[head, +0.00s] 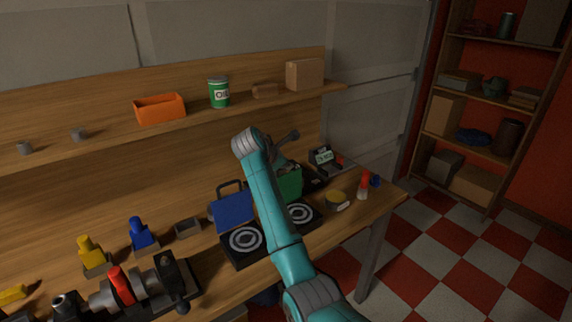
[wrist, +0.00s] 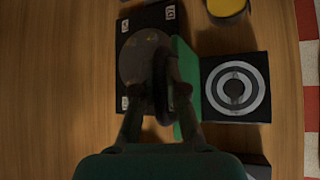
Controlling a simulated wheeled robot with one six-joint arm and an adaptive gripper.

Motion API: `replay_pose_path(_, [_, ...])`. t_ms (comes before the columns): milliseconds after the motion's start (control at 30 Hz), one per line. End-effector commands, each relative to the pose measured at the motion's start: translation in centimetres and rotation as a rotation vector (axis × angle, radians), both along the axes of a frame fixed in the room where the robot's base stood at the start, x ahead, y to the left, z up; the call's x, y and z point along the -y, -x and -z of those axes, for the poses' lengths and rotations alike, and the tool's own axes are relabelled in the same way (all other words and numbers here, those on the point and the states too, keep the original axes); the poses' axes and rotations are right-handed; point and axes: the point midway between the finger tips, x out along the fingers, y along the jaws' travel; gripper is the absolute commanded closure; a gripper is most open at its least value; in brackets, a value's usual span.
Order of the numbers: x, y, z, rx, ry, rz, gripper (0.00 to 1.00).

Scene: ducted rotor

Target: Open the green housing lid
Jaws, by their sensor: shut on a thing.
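The green lid (head: 289,184) stands roughly upright at the back of a black housing with a white ring (head: 301,213). My arm partly covers the lid in the head view. In the wrist view the green lid (wrist: 187,87) shows nearly edge-on, with the ringed housing (wrist: 236,88) open to its right. My gripper (wrist: 161,95) is shut on the lid's dark handle, beside the lid's left face. The exact grip is dim, and the fingers are hidden in the head view.
A blue lid (head: 232,207) stands open behind a second ringed housing (head: 246,239). A black case with a round disc (wrist: 145,45) lies left of the green lid in the wrist view. A yellow disc (head: 335,197) sits near the bench's right end. A shelf (head: 190,118) runs behind.

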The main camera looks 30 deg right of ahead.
Motion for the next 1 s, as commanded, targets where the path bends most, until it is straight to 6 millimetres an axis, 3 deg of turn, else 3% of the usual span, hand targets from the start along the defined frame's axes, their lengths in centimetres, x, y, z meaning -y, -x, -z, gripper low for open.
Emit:
replay_pose_path(167, [0.1, 0.0, -0.1, 0.002, 0.001, 0.0, 1.0])
replay_pose_path(200, [0.1, 0.0, -0.1, 0.002, 0.001, 0.0, 0.79])
replay_pose_path(267, [0.1, 0.0, -0.1, 0.002, 0.001, 0.0, 0.64])
replay_pose_path(300, [0.1, 0.0, -0.1, 0.002, 0.001, 0.0, 0.63])
replay_pose_path(667, [-0.4, 0.1, -0.4, 0.002, 0.0, -0.001, 0.63])
replay_pose_path(1000, [-4.4, 1.8, -4.1, 0.005, 0.001, -0.002, 0.63])
